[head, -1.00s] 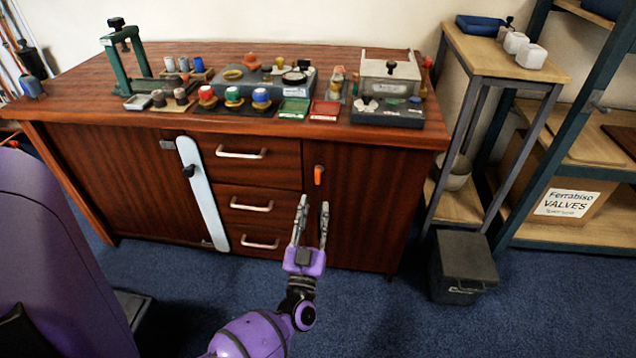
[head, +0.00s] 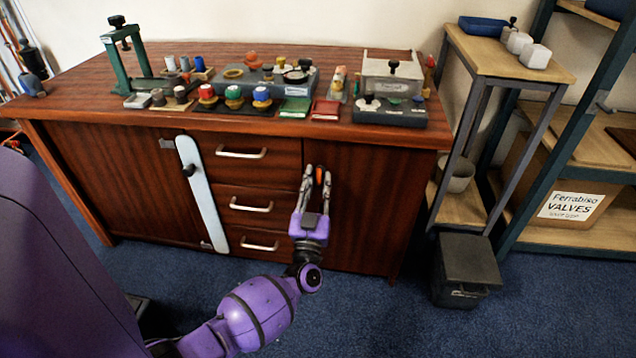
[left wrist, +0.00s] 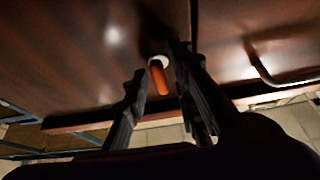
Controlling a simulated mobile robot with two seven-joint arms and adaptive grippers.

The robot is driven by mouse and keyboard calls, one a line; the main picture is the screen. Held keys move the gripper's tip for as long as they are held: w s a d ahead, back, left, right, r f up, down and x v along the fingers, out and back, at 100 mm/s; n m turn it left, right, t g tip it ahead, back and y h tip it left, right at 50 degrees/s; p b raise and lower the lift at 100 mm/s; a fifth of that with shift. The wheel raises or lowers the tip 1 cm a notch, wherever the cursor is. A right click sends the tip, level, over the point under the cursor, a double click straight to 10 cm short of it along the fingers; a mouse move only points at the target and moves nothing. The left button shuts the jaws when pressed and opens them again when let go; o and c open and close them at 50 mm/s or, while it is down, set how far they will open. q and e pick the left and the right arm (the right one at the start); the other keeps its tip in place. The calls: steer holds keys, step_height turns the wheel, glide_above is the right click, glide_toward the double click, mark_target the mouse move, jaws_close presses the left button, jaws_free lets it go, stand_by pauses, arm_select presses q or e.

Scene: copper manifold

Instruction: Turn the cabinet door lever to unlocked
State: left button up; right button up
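The orange cabinet door lever (head: 318,175) is on the upper part of the brown right-hand cabinet door (head: 370,205), near its left edge. It appears upright in the head view. My left gripper (head: 317,174) is open in front of the door, with a fingertip on each side of the lever. In the left wrist view the lever (left wrist: 159,78) hangs from a pale round base, between the two dark fingers (left wrist: 156,65). I cannot tell whether either finger touches it. My right gripper is not in view.
Three drawers with metal handles (head: 241,153) are left of the door. The benchtop (head: 230,60) above carries a green press, coloured knobs and trays. A dark bin (head: 466,270) stands on the floor at right, beside a side table and shelf (head: 560,150).

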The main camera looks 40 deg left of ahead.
arm_select(q)
jaws_close()
